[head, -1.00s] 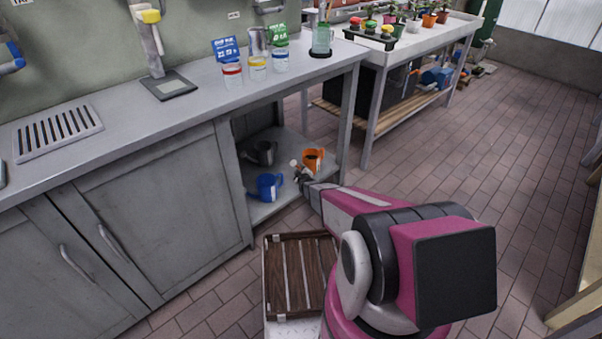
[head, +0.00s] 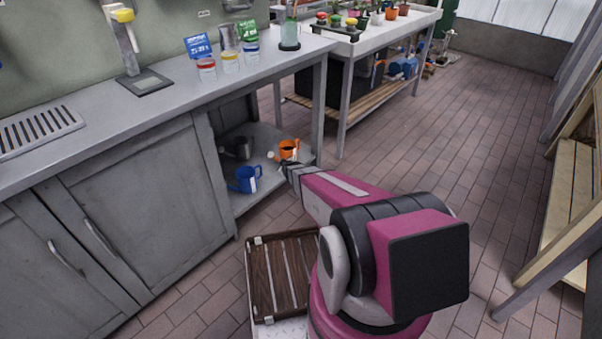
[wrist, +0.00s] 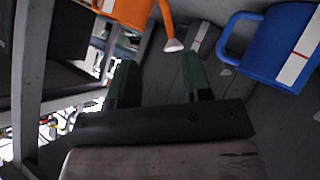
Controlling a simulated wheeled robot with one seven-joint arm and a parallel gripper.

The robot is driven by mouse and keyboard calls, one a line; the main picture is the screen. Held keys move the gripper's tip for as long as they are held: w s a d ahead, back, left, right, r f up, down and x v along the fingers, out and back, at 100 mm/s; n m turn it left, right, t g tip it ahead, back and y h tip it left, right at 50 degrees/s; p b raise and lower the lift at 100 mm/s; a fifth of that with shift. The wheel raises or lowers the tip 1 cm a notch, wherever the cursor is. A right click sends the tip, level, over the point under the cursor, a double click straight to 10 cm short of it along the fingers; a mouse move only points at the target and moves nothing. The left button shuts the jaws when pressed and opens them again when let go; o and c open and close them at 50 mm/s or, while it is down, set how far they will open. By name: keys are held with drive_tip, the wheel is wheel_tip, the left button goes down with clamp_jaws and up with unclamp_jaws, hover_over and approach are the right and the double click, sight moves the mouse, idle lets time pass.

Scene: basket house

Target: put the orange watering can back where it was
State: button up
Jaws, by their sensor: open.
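The orange watering can (head: 289,147) stands on the open lower shelf (head: 262,192) under the grey counter, near its right end. In the wrist view the orange can (wrist: 128,11) is cut off at the top, with its spout end pointing toward the middle. My gripper (head: 283,167) is at the shelf, just in front of the orange can. In the wrist view its green fingers (wrist: 156,78) are apart with nothing between them; the can lies beyond the fingertips, and I cannot tell whether they touch it.
A blue watering can (head: 244,179) stands left of my gripper, close by in the wrist view (wrist: 272,45). A dark grey can (head: 239,147) stands behind it. A counter leg (head: 319,110) is right of the orange can. A slatted wooden tray (head: 281,275) lies beside my arm.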

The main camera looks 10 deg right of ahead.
drive_tip(key=s+d+r+m+g, duration=0.1)
drive_tip(key=s+r+m+g, duration=0.3)
drive_tip(key=s+r, duration=0.7)
drive_tip(key=s+d+r+m+g, duration=0.1)
drive_tip(key=s+r+m+g, duration=0.2)
drive_tip(key=s+r+g, duration=0.4)
drive_tip(key=s+r, duration=0.5)
drive_tip(key=s, duration=0.8)
drive_tip(key=shift+s+m, duration=0.2)
drive_tip(key=shift+m, duration=0.2)
drive_tip(key=shift+f, duration=0.1)
drive_tip(key=shift+c, duration=0.3)
